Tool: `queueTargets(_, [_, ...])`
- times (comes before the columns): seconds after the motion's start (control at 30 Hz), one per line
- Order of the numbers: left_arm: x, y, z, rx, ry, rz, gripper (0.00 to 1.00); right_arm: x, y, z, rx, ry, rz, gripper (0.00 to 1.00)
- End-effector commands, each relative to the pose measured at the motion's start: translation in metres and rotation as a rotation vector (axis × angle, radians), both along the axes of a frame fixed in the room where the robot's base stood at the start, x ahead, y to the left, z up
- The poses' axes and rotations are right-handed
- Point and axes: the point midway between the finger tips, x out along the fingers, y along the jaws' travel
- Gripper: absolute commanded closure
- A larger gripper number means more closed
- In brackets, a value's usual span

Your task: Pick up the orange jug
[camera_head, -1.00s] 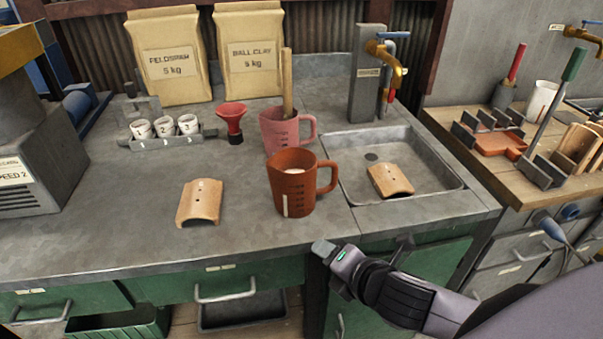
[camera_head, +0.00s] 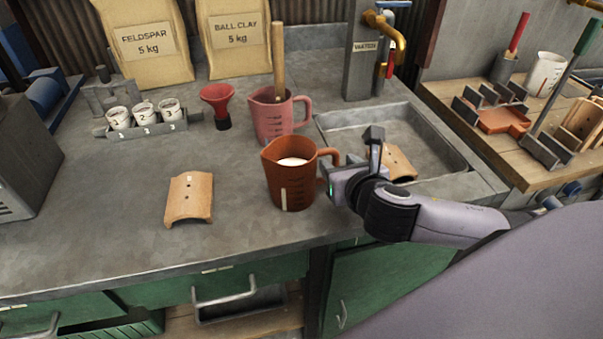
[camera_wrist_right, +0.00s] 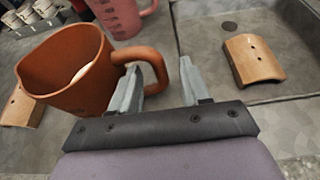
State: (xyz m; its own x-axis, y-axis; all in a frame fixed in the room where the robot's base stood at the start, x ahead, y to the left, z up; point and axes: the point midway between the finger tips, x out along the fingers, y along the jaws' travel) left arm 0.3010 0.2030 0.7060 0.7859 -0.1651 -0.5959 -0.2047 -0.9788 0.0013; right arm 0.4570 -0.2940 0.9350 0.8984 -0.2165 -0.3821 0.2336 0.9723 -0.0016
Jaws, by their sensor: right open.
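The orange jug (camera_head: 288,178) stands upright on the grey counter, with white contents inside and its handle pointing right. It also shows at the left of the right wrist view (camera_wrist_right: 75,75). My right gripper (camera_head: 350,160) is at the jug's handle side. In the right wrist view its open fingers (camera_wrist_right: 158,85) point forward. The jug's handle (camera_wrist_right: 140,75) reaches toward the left finger and is partly hidden by it. I cannot tell whether they touch. My left gripper is not in view.
A pink jug (camera_head: 270,120) with a wooden stick stands just behind. The sink (camera_head: 440,150) with a curved tile (camera_head: 398,160) lies to the right. Another curved tile (camera_head: 189,198) is on the left counter. A red funnel (camera_head: 218,102) and white cups (camera_head: 144,112) stand further back.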

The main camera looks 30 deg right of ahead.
Motion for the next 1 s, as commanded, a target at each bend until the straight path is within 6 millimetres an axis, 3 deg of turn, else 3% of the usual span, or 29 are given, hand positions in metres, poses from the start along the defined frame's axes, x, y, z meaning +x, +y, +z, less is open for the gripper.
queueTargets(0.2, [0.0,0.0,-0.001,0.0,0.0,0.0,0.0,0.02,-0.004,-0.009,0.001,0.0,0.0,0.54])
queueTargets(0.47, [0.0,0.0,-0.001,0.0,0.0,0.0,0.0,0.023,-0.005,-0.01,0.0,0.0,0.001,0.54])
queueTargets(0.5, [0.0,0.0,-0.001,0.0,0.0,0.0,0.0,0.023,-0.005,-0.01,0.001,0.0,0.001,0.57])
queueTargets(0.63, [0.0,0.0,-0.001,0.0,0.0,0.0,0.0,0.022,-0.005,-0.01,0.002,0.001,0.001,0.99])
queueTargets(1.0, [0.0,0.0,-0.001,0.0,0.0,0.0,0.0,0.022,-0.005,-0.01,0.003,0.0,0.001,1.0])
